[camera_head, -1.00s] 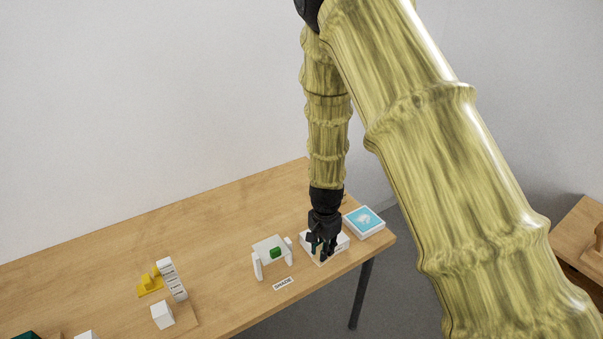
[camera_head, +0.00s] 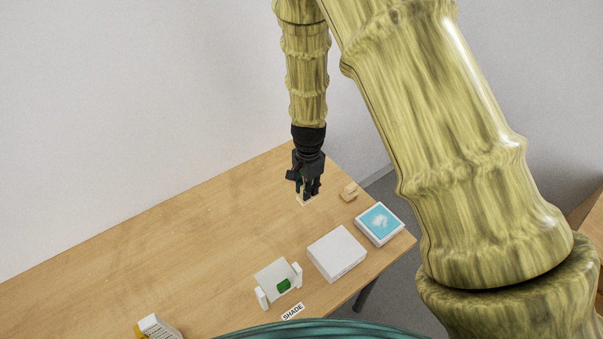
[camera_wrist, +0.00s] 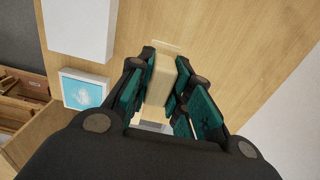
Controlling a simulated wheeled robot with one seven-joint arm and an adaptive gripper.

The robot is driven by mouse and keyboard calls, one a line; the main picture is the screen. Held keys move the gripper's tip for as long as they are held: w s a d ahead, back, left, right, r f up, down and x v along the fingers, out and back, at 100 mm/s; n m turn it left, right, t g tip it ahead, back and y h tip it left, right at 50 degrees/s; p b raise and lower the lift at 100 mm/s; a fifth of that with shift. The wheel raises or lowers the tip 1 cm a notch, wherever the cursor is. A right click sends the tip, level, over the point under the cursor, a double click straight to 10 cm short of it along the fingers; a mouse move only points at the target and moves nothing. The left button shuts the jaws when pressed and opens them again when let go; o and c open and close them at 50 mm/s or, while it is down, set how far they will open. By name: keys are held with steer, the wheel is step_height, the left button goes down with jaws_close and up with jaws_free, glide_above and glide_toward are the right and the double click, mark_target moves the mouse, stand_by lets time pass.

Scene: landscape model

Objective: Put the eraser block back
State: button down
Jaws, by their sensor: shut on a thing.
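A beige block, which I take to be the eraser block (camera_wrist: 160,78), is between the teal-padded fingers of my gripper (camera_wrist: 158,92) in the wrist view. My gripper (camera_head: 307,190) is shut on it, pointing down over the back right part of the wooden table. In the head view the fingers mostly hide the block. A pale edge or patch shows just below the fingertips there; I cannot tell whether it is the block's end or a mark on the table. In the wrist view a pale outlined patch (camera_wrist: 165,45) lies on the wood just past the block's far end.
A small notched wooden piece (camera_head: 349,192) stands right of my gripper. A white box (camera_head: 337,253), a box with a blue picture (camera_head: 379,223) and a stand with a green piece (camera_head: 283,285) are nearer the front edge. The table left of my gripper is clear.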

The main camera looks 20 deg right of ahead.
mark_target(308, 201)
steer(key=shift+s+a+f, duration=0.1)
steer(key=shift+s+f, duration=0.1)
steer(key=shift+f, duration=0.45)
steer(key=shift+f+b, duration=0.15)
steer(key=shift+b, duration=0.15)
steer(key=shift+s+f+b, duration=0.25)
steer(key=shift+s+b, duration=0.1)
steer(key=shift+s, duration=0.3)
steer(key=shift+w+f+b, duration=0.15)
steer(key=shift+w+f, duration=0.05)
steer(key=shift+f, duration=0.3)
steer(key=shift+w+f+b, duration=0.15)
steer(key=shift+w+f, duration=0.05)
steer(key=shift+f, duration=0.3)
steer(key=shift+s+f+b, duration=0.25)
steer(key=shift+f+b, duration=0.1)
steer(key=shift+f, duration=0.1)
steer(key=shift+w+f+b, duration=0.1)
steer(key=shift+f+b, duration=1.7)
steer(key=shift+f, duration=2.05)
steer(key=shift+f, duration=0.35)
